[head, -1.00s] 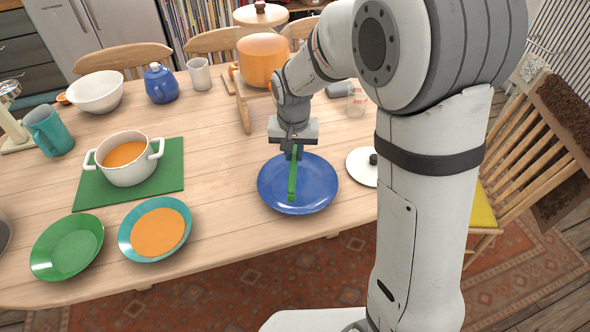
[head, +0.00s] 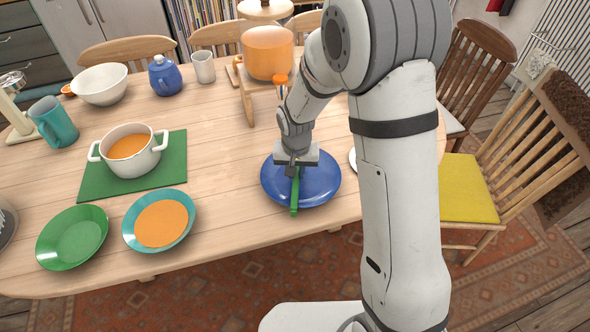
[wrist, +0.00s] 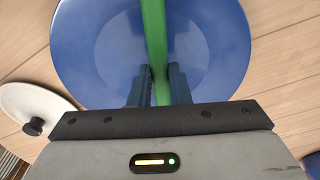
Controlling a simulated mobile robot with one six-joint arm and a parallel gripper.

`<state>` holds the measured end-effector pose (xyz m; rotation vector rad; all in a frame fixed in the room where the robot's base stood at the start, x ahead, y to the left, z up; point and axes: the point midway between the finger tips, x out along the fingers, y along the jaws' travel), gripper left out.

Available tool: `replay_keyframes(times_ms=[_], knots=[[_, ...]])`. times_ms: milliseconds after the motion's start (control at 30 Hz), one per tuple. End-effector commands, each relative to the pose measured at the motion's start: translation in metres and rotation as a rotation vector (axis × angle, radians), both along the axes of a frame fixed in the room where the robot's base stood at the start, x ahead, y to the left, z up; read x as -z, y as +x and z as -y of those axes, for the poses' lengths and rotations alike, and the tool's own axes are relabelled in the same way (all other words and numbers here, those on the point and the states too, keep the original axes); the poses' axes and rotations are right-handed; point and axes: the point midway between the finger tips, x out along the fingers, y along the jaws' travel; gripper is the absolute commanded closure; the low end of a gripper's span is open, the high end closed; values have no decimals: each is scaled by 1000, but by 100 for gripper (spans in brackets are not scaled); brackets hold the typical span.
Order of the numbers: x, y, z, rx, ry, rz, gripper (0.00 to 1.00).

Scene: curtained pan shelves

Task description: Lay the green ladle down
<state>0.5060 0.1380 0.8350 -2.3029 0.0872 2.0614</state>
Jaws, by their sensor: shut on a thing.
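The green ladle (head: 295,194) is in my gripper (head: 293,172), over the blue plate (head: 325,187) in the head view. In the wrist view my gripper (wrist: 158,88) is shut on the ladle's green handle (wrist: 154,38), which runs up the picture across the blue plate (wrist: 215,45). An orange ladle end (head: 281,80) seems to show beside my arm in the head view, but I cannot tell whether it belongs to this ladle. I cannot tell whether the handle touches the plate.
A white pot (head: 131,160) of orange soup stands on a green mat (head: 95,184). A teal bowl (head: 130,231) with orange soup and a green plate (head: 72,238) lie at front left. A white lid (wrist: 30,105) lies beside the blue plate. Bare table lies between mat and blue plate.

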Motion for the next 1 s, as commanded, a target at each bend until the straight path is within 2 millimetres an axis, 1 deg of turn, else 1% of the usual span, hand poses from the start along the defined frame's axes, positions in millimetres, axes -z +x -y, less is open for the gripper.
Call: replay_keyframes(times_ms=[33,67,300,533,667,767,1000], knots=[[3,0,0,0,0,0,100],[2,0,0,0,0,0,82],[1,0,0,1,0,0,62],[1,0,1,1,0,0,62],[-6,0,0,1,1,2,62],[-22,-1,0,2,2,4,62],[-74,-7,0,2,2,5,62]])
